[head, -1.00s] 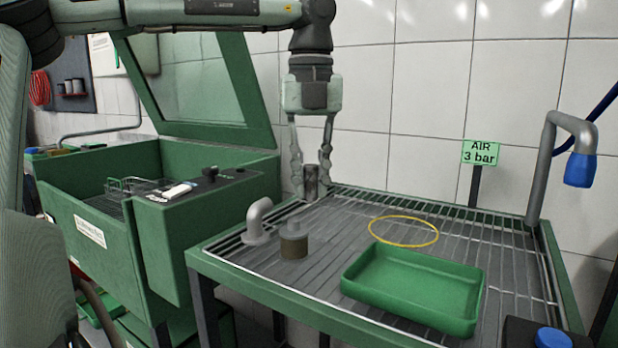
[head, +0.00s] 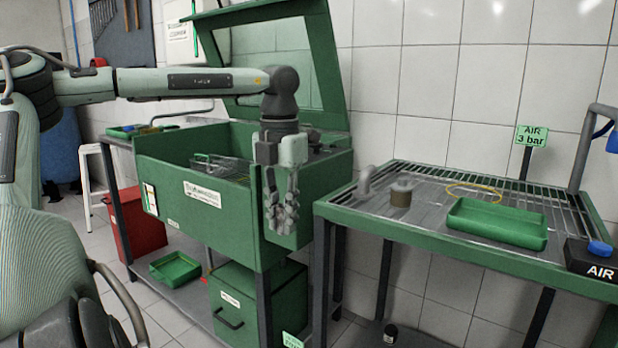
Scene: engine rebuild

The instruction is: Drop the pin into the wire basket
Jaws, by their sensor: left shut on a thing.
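The wire basket (head: 222,166) sits inside the open green washing cabinet (head: 215,205) left of centre, partly hidden by the cabinet's front wall. My left gripper (head: 282,212) points down in front of the cabinet's right end, to the right of the basket and apart from it. Its fingers are shut on the pin, a short metallic cylinder that the fingers mostly hide in this view. My right gripper is not in view.
The cabinet's lid (head: 285,60) stands open. At right, a slatted green bench (head: 440,240) carries a piston-like part (head: 401,195), a yellow ring (head: 474,192) and a green tray (head: 497,223). A gap separates bench and cabinet.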

